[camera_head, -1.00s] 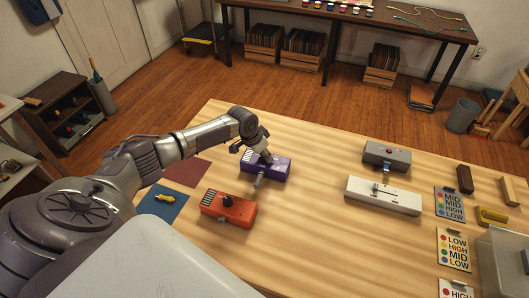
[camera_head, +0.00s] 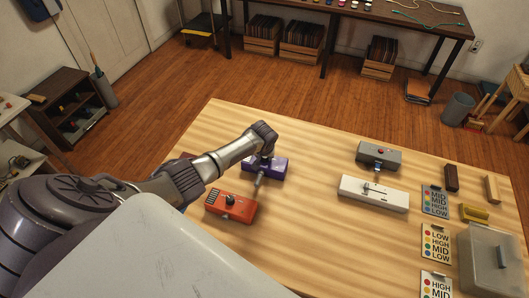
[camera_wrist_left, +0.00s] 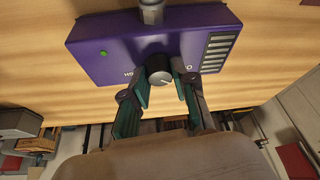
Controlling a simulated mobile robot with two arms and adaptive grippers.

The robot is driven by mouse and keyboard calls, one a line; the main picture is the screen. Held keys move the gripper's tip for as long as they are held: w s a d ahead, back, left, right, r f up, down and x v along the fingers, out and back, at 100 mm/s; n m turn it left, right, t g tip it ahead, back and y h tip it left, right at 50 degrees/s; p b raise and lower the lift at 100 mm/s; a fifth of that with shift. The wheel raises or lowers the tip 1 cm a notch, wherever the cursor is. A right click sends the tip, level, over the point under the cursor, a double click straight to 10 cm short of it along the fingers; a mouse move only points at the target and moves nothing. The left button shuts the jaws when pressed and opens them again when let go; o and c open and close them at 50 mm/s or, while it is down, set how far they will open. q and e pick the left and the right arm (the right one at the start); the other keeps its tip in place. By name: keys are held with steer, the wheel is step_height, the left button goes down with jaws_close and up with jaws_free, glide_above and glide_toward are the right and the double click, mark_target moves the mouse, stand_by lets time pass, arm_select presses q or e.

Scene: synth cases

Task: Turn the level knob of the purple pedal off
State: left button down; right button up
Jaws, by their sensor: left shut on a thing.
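The purple pedal (camera_head: 272,171) lies on the wooden table, partly behind my left arm in the head view. In the left wrist view the purple pedal (camera_wrist_left: 115,48) shows a green light on the left, a slotted panel on the right and part of a label. Its round dark knob (camera_wrist_left: 159,69) has a light top with a pale mark. My left gripper (camera_wrist_left: 159,84) has one finger on each side of this knob and is shut on it. The left gripper (camera_head: 264,157) is mostly hidden by its wrist in the head view. My right gripper is not in view.
A white device (camera_head: 374,194), a grey pedal (camera_head: 379,156), label cards (camera_head: 435,201) and a clear-lidded box (camera_head: 490,258) are on the right. The table's middle is clear.

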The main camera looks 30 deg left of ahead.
arm_select(q)
steer(key=shift+n+y, duration=0.3)
steer(key=shift+n, duration=0.6)
steer(key=c, duration=0.9)
jaws_free()
steer(key=v, duration=1.2)
steer(key=shift+w, duration=0.2)
